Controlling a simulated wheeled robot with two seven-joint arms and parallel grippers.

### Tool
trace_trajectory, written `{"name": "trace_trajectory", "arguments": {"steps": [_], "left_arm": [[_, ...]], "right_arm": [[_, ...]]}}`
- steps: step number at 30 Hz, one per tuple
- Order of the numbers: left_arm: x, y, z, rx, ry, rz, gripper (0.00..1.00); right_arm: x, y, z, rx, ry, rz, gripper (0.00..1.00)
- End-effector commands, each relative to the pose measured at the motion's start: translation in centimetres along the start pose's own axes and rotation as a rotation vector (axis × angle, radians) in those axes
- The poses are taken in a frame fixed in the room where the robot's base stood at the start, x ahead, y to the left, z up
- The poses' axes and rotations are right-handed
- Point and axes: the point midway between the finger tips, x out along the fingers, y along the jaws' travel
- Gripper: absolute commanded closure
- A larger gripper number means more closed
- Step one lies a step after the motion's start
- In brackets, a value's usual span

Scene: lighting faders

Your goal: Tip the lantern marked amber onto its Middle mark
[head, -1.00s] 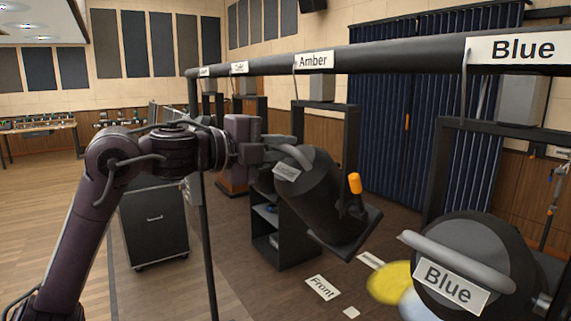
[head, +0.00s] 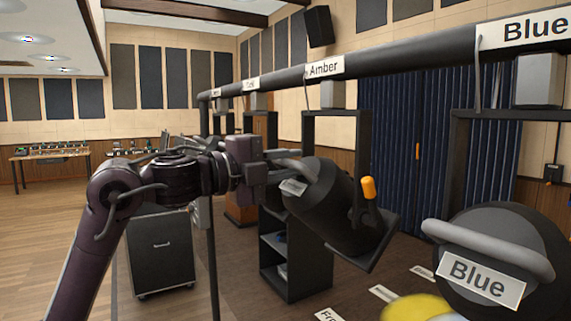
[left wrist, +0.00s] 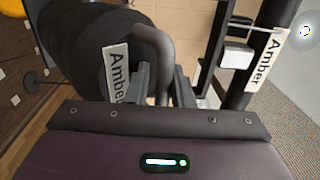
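The amber lantern (head: 330,208) is a black cylinder hanging in a yoke (head: 310,128) under the rail's "Amber" label (head: 324,68). It is tilted, its front pointing down to the right. An orange knob (head: 368,187) is on its side. In the left wrist view its rear handle (left wrist: 155,40) and its "Amber" tag (left wrist: 116,72) show. My left gripper (head: 270,170) is at this handle; in the left wrist view its fingers (left wrist: 163,88) are on both sides of the bar, apparently closed on it. My right gripper is out of view. The Middle mark cannot be made out.
The blue lantern (head: 500,250) hangs close at the right front. The black rail (head: 400,55) runs above. Floor labels, one reading "Fr…" (head: 328,315), and a yellow light pool (head: 415,308) lie below. A black shelf (head: 300,262) and a wheeled cabinet (head: 162,255) stand behind.

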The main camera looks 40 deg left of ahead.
Motion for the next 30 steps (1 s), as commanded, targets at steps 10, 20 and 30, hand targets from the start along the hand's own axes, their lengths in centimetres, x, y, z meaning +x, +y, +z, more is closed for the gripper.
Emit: {"name": "trace_trajectory", "arguments": {"steps": [10, 20, 30], "left_arm": [[-2.8, 0.5, 0.1, 0.003, -0.004, -0.005, 0.79], [-7.3, 0.3, 0.0, 0.000, -0.001, 0.000, 0.79], [-7.7, 0.0, 0.0, -0.001, 0.000, 0.000, 0.79]], "right_arm": [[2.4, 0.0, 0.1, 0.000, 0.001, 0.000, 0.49], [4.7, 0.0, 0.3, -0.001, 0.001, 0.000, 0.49], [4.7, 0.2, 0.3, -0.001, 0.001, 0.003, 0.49]]}}
